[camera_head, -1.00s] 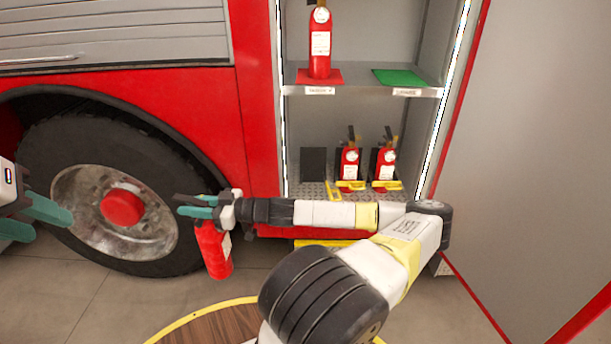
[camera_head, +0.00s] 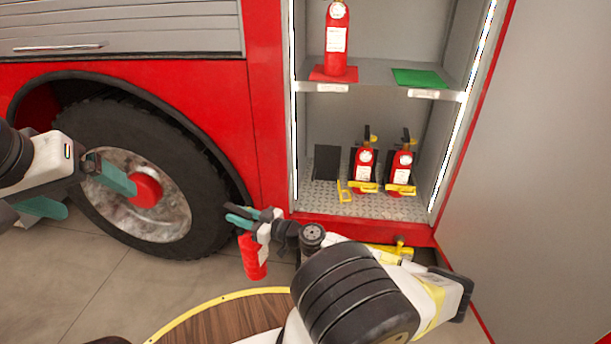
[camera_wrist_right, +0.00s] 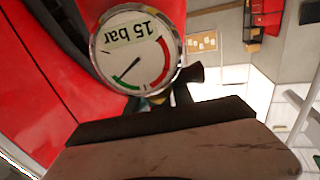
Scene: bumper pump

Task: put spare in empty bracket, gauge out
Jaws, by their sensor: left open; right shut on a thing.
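The spare red extinguisher (camera_head: 254,257) hangs upright below my right gripper (camera_head: 240,216), which is shut on its top. It is in front of the truck, left of the cabinet and outside it. Its round gauge (camera_wrist_right: 136,50) fills the upper middle of the right wrist view, marked "15 bar" upside down. The empty bracket (camera_head: 327,163) is a dark back plate on the lower shelf at left, with its yellow strap (camera_head: 344,191) standing open. My left gripper (camera_head: 85,193) is open and empty in front of the wheel.
Two extinguishers (camera_head: 364,165) (camera_head: 402,167) stand strapped in brackets right of the empty one. Above, another extinguisher (camera_head: 336,42) stands on a red mat beside a bare green mat (camera_head: 420,78). A round wooden top (camera_head: 222,322) is below my right arm.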

